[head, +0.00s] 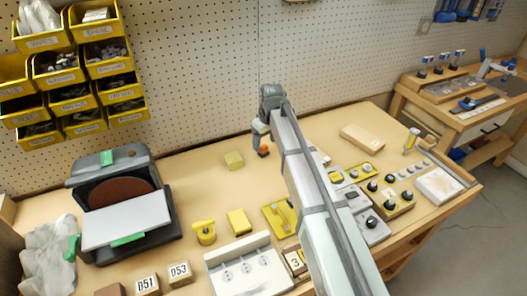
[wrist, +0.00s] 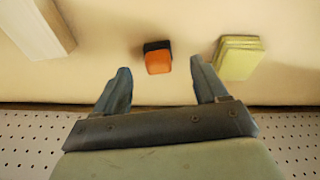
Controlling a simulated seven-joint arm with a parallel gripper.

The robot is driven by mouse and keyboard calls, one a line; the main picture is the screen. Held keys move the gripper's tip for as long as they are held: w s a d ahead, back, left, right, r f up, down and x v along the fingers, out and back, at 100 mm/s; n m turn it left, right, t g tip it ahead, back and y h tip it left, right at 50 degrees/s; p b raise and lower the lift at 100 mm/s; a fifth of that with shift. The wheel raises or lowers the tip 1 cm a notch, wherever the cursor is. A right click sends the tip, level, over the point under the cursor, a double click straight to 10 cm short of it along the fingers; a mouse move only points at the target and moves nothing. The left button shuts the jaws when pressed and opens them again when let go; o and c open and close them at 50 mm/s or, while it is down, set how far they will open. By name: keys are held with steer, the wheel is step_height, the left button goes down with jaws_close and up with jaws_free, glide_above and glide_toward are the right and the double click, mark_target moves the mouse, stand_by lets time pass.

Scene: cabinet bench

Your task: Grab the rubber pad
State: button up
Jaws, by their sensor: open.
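A small block with an orange top and black side (wrist: 158,61) lies on the bench beyond my fingertips, in line with the gap between them. The same orange and black block (head: 263,152) shows just below my gripper in the head view. A pale yellow-green stacked pad (wrist: 240,58) lies right of it in the wrist view, and left of it in the head view (head: 234,160). I cannot tell for sure which of the two is the rubber pad. My gripper (wrist: 159,68) is open and empty, with its fingers apart. In the head view my gripper (head: 260,138) is near the back wall.
A pegboard wall (head: 200,70) stands close behind. A sander-like machine (head: 115,200) and yellow bins (head: 60,65) are left. Yellow parts and knobbed panels fill the front.

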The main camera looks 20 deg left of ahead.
mark_target(264, 146)
steer(key=shift+w+a+f, duration=0.15)
steer(key=shift+f, duration=0.7)
steer(key=shift+w+a+f, duration=0.15)
steer(key=shift+f, duration=0.65)
steer(key=shift+w+a+f, duration=0.15)
steer(key=shift+f, duration=0.7)
steer(key=shift+c, duration=0.2)
steer(key=c, duration=1.1)
